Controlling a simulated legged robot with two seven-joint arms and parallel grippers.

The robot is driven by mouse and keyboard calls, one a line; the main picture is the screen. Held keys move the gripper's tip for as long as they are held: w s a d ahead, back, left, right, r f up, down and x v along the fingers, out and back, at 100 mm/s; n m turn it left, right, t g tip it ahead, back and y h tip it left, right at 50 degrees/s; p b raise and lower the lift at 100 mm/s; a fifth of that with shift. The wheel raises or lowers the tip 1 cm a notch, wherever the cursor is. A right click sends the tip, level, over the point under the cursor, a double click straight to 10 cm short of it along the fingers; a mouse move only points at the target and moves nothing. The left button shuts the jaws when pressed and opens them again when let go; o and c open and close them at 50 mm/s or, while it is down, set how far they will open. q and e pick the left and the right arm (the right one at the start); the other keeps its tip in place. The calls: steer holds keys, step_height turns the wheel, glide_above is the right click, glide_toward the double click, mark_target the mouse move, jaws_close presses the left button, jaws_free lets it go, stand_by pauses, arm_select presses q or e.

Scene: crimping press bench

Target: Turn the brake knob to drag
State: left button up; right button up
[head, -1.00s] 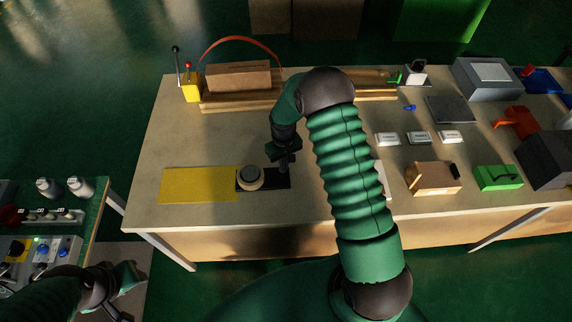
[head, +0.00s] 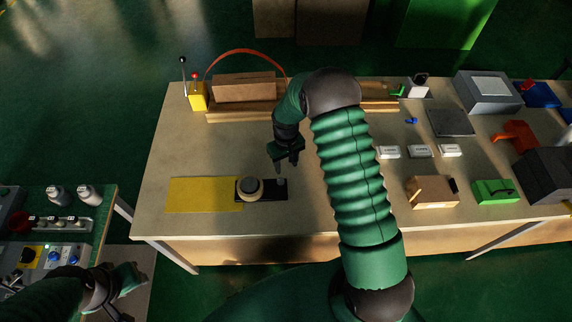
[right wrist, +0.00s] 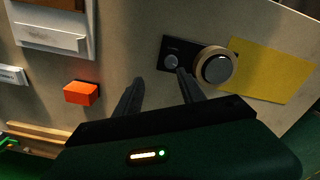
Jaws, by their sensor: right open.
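A black plate (head: 268,196) lies on the bench beside a yellow mat. It bears a large round knob with a beige rim and grey top (head: 249,187) and a small grey knob (head: 281,182) to its right. Both show in the right wrist view, the large one (right wrist: 216,68) and the small one (right wrist: 171,61); lettering on the plate is too small to read, so I cannot tell which is the brake knob. My right gripper (head: 285,163) is open and empty, just behind the small knob and apart from it. My left gripper (head: 128,282) is low at the left, its jaws unclear.
The yellow mat (head: 204,194) lies left of the plate. An orange block (right wrist: 81,93) shows in the wrist view. Brown boxes (head: 245,88) and a yellow lever box (head: 197,97) stand at the back. A side bench (head: 98,211) with controls is at left.

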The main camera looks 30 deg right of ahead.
step_height(320, 180, up, 12)
steer(key=p, duration=0.8)
steer(key=shift+d+p, duration=0.1)
steer(key=shift+p, duration=0.2)
step_height(320, 180, up, 17)
steer(key=b, duration=0.4)
steer(key=shift+f, duration=0.15)
